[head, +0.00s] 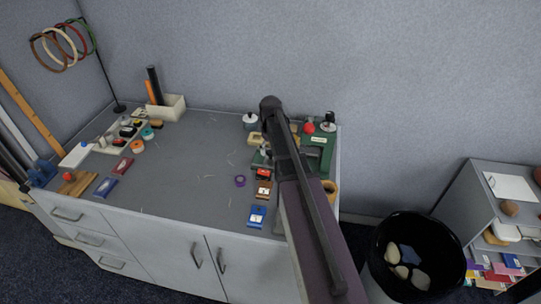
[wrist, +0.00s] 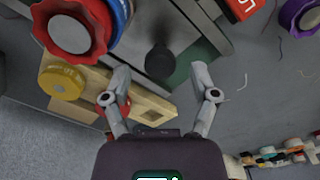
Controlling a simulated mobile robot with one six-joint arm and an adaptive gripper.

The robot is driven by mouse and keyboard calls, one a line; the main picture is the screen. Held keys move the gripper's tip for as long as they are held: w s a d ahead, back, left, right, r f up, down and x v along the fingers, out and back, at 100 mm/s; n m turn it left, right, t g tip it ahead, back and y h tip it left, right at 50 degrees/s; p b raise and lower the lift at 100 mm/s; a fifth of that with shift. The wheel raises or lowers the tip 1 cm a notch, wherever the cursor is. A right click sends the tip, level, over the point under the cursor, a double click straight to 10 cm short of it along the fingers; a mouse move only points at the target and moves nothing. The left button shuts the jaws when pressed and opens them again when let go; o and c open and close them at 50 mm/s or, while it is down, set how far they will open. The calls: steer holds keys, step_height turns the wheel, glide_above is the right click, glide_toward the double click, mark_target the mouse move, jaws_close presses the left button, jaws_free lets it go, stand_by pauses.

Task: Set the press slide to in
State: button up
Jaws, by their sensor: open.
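The green press (head: 323,142) stands at the right end of the grey table in the head view, partly hidden behind my arm. In the wrist view, a dark round knob (wrist: 160,60) on grey metal parts (wrist: 200,25) of what looks like the press lies between and just beyond my fingertips, with a patch of green (wrist: 178,76) beside it. My gripper (wrist: 161,72) is open with nothing between its fingers. I cannot tell the slide's position, or whether a finger touches the knob. In the head view my arm hides most of the gripper.
In the wrist view, a red scalloped knob (wrist: 70,32) and a wooden block (wrist: 150,106) with a yellow knob (wrist: 62,82) crowd the left finger. A purple roll (head: 240,181) and a blue block (head: 257,216) sit near the front. The table's middle is mostly clear.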

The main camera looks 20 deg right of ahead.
steer(key=shift+f+b, duration=0.35)
steer(key=shift+f, duration=0.2)
jaws_close()
